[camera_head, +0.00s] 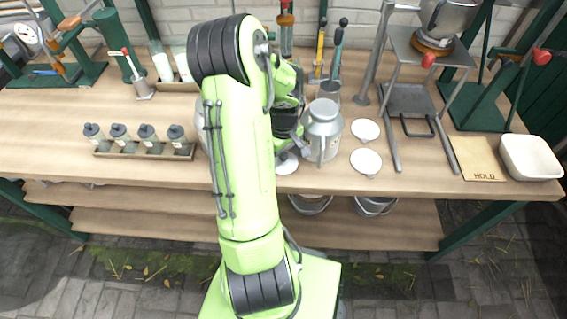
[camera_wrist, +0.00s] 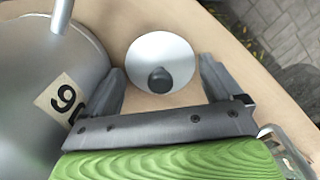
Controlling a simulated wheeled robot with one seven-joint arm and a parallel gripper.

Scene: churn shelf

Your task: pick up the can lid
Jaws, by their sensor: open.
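A pale round lid with a dark knob (camera_wrist: 172,52) lies on the wooden bench top in the wrist view, close to the bench edge. In the head view it shows beside my arm (camera_head: 287,163), partly covered by it. My gripper (camera_wrist: 162,66) is open, with one finger to each side of the lid and nothing held. The fingertips appear near the lid's left and right sides; whether they touch it or how high they are I cannot tell. A grey metal can (camera_head: 323,132) stands to the right of the lid in the head view.
In the wrist view a large grey vessel (camera_wrist: 35,75) with a number label stands close to the left finger. Two white discs (camera_head: 366,161) lie right of the can. A bottle rack (camera_head: 145,152) stands left. A white tub (camera_head: 531,157) sits far right.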

